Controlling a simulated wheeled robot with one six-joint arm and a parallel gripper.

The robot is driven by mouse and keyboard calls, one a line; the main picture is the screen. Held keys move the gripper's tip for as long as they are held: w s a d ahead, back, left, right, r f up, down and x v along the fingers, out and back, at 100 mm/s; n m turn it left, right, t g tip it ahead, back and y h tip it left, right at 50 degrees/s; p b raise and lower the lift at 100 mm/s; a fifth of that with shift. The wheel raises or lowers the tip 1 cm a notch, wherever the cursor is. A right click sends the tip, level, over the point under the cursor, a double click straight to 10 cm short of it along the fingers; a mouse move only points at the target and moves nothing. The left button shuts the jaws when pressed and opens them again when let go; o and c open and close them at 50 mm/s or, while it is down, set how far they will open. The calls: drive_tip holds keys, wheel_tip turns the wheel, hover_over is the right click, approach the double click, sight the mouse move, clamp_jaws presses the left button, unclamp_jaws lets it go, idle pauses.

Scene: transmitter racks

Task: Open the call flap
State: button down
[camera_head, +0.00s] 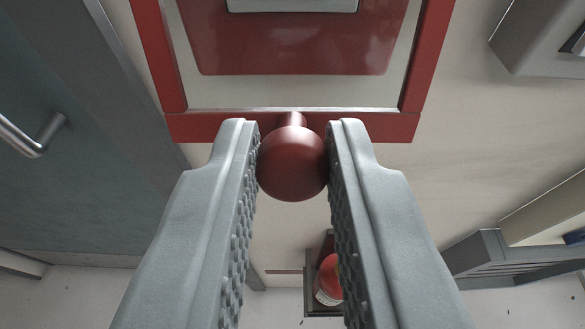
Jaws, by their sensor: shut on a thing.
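The call flap is a red-framed box front on a pale wall, with its red frame (200,129) at the top of the view. A darker red panel (290,45) sits inside the frame, and the top of it is cut off. A round dark red knob (292,165) stands out on a short stem from the lower bar of the frame. My gripper (293,160) is shut on the knob, one grey ridged finger against each side. The flap looks closed, though its upper part is out of view.
A grey door (75,130) with a metal handle (36,140) is at the left. A grey box (545,40) is on the wall at the upper right. A red cylinder (328,280) stands low near the floor, and a grey rack or shelf (505,262) is at the lower right.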

drive_tip(key=s+r+g, duration=0.1)
drive_tip(key=r+g, duration=0.1)
drive_tip(key=g, duration=0.1)
drive_tip(key=shift+s+r, duration=0.25)
drive_tip(key=shift+s, duration=0.1)
drive_tip(key=g, duration=0.4)
approach(294, 149)
drive_tip(key=shift+w, duration=0.95)
drive_tip(key=shift+w+r, duration=0.15)
drive_tip(key=shift+r, duration=0.3)
